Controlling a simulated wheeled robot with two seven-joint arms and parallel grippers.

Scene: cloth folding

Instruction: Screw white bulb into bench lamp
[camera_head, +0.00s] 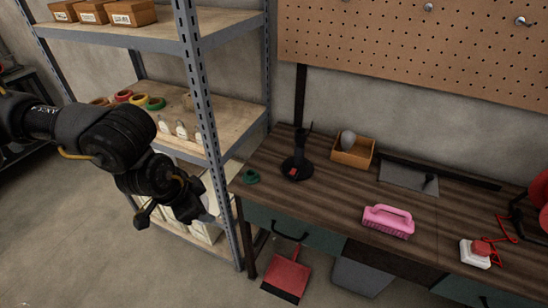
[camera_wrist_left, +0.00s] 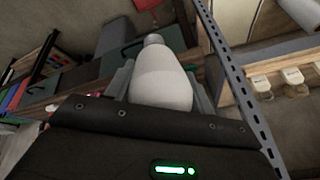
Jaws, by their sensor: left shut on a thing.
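My left gripper (camera_head: 168,212) is in front of the metal shelf, left of the workbench. In the left wrist view the gripper (camera_wrist_left: 159,85) is shut on a white bulb (camera_wrist_left: 162,78), its narrow grey end pointing away from the palm. I cannot clearly make out the held bulb in the head view. The bench lamp (camera_head: 297,168), black with a red spot on its base, stands on the left part of the workbench, apart from the gripper. Its socket is too small to make out. My right gripper is not in view.
The shelf post (camera_head: 203,95) stands between my left arm and the workbench (camera_head: 335,197). Several bulbs (camera_head: 181,130) and tape rolls (camera_head: 139,99) lie on the shelf. A wooden box (camera_head: 352,155) holds a greyish rounded thing. A pink brush (camera_head: 388,220) lies in front.

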